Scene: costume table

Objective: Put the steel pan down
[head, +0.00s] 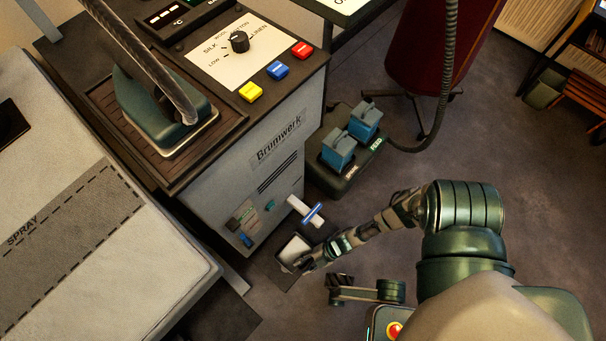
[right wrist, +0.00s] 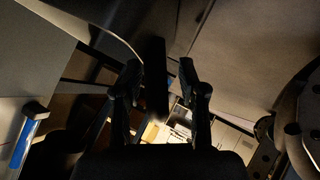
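The steel pan (head: 294,250) is a small, pale, square-looking pan low down beside the front of the dark-topped machine cabinet. My right gripper (head: 305,262) is at the pan's near right side and partly covers it. I cannot tell whether the pan rests on a surface. In the right wrist view, the two fingers of my right gripper (right wrist: 160,72) stand apart. A dark upright bar (right wrist: 156,70) lies between them, with a visible gap on its right side. Whether this bar is part of the pan is too dark to tell. My left gripper is not in view.
A white lever with a blue stripe (head: 313,215) sticks out just above the pan. The cabinet (head: 250,165) stands behind it. A pedal unit with blue pedals (head: 339,150) is on the floor to the upper right. An ironing board (head: 150,275) is at left. Floor at right is open.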

